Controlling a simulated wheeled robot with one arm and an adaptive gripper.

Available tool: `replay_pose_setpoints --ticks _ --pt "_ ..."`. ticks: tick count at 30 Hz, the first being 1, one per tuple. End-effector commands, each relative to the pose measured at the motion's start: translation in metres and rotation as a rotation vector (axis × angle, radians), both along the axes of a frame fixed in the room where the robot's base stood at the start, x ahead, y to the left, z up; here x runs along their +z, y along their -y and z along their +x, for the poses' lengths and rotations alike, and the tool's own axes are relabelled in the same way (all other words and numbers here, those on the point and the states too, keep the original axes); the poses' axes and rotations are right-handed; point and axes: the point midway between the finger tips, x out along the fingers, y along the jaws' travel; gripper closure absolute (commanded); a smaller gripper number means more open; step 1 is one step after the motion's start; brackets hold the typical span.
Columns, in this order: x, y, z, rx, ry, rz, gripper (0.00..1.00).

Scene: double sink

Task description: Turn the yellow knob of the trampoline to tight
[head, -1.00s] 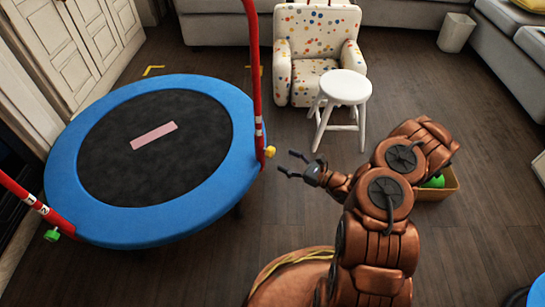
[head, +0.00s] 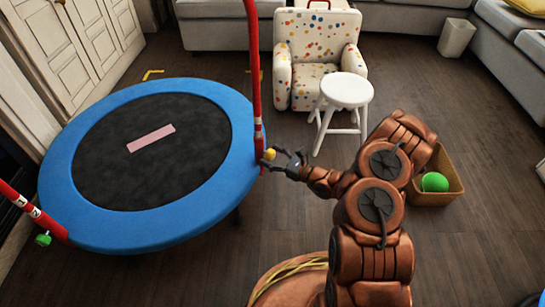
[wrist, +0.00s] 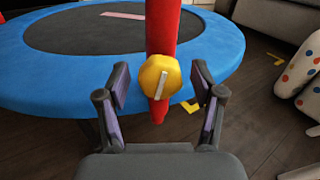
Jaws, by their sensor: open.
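The yellow knob (head: 270,154) sits low on the red post (head: 253,70) at the right edge of the blue-rimmed trampoline (head: 70,217). In the wrist view the yellow knob (wrist: 159,76) faces me, with a pale bar across its face, slightly tilted from upright. My gripper (head: 281,160) is open at the knob in the head view. In the wrist view my gripper (wrist: 160,88) has one finger on each side of the knob, with a gap on both sides. I see no tight or loose label.
A green knob (head: 43,239) is on the other red post (head: 28,205) at the left. A white stool (head: 346,92) and a dotted armchair (head: 315,60) stand behind my arm. A box (head: 452,193) with a green ball (head: 434,182) is at the right.

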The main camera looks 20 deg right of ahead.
Motion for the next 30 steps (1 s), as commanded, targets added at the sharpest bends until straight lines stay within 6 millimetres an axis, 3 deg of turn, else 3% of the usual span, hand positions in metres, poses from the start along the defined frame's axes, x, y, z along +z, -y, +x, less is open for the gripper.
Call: replay_pose_setpoints --ticks 3,20,30 --pt "0.0001 0.0001 -0.0002 0.0 0.0 0.0 0.33" --pt "0.0 0.0 -0.0006 0.001 0.0 0.0 0.91" --pt "0.0006 -0.0005 -0.0007 0.001 -0.031 0.034 0.93"
